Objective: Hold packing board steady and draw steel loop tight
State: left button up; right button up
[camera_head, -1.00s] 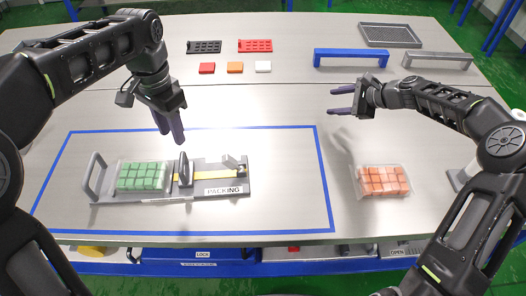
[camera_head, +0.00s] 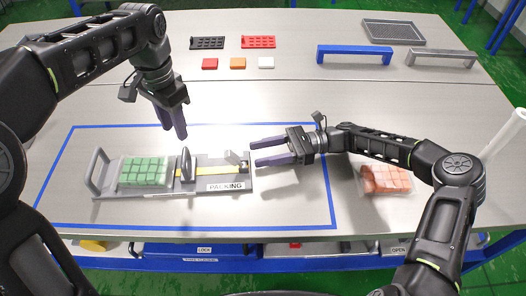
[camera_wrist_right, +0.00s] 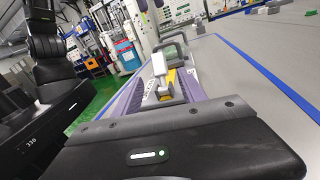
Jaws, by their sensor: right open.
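The grey packing board (camera_head: 150,194), labelled PACKING, lies flat inside the blue taped outline, with a handle at its left end. Green blocks (camera_head: 145,171) in a clear pack sit on it. A yellow strap (camera_head: 208,170) runs along its right part, past an upright grey piece (camera_head: 187,165). A small metallic part (camera_head: 244,167) is at the strap's right end; I cannot tell whether it is the steel loop. My left gripper (camera_head: 174,135) hangs above the board, apart from it, fingers down. My right gripper (camera_head: 252,152) is open and empty just right of the board's end, fingers pointing left.
Blue (camera_head: 354,51) and grey (camera_head: 440,57) bar handles, a dark tray (camera_head: 389,33) and small coloured tiles (camera_head: 236,65) stand at the back. The blue outline's right part is mostly clear.

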aim_at(234, 157)
jog(key=shift+s+a, duration=0.2)
jog(key=shift+a, duration=1.1)
jog(key=shift+s+a, duration=0.2)
jog(key=shift+a, duration=1.1)
jog(key=shift+s+a, duration=0.2)
jog(key=shift+a, duration=1.1)
jog(key=shift+c, duration=0.6)
grip_shut()
